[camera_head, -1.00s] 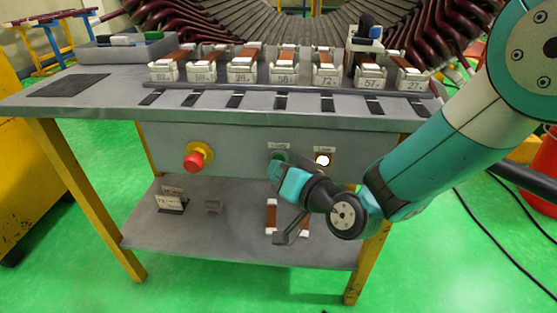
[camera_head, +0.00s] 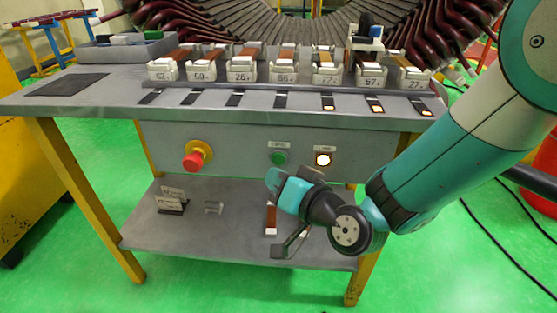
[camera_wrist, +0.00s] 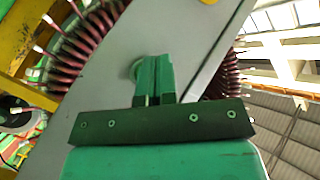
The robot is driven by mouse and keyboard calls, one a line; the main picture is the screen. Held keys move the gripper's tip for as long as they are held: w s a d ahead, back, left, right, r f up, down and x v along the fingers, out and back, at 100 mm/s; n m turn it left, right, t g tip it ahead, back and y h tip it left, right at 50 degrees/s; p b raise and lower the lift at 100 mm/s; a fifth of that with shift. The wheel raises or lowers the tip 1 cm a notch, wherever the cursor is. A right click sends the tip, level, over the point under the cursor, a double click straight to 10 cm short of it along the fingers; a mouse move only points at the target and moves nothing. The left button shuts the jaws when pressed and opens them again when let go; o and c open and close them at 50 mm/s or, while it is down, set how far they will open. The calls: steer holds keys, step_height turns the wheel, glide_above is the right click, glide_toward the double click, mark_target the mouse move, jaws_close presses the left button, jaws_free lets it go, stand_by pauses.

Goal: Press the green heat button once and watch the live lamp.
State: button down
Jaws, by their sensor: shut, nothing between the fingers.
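The green button (camera_head: 279,158) sits on the grey front panel of the bench in the head view, fully visible. In the wrist view the green fingers (camera_wrist: 154,76) are closed together with nothing held, against the grey panel.
A red emergency knob (camera_head: 194,160) on a yellow base is at the panel's left. Numbered coil holders (camera_head: 285,76) stand on the bench top (camera_head: 200,110). Below is a shelf (camera_head: 235,240) with small cards and a brown-and-white part. Three right-hand dark strips (camera_head: 375,107) have lit ends.

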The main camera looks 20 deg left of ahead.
steer(key=s, duration=0.2)
steer(key=s+d, duration=0.1)
steer(key=shift+s, duration=0.4)
stand_by(0.5)
steer(key=s+d+r+n+g+h, duration=0.25)
steer(key=d+r+g+h, duration=0.35)
steer(key=d, duration=0.5)
steer(key=s+d+r+g+h, duration=0.1)
steer(key=s+d+r+h, duration=0.1)
steer(key=s+d, duration=0.5)
steer(key=s+d+r+g+h, duration=0.15)
steer(key=s+d, duration=0.25)
steer(key=d, duration=0.7)
step_height(320, 180, up, 23)
steer(key=p, duration=2.3)
steer(key=shift+w+a+r, duration=0.2)
steer(key=shift+a, duration=0.15)
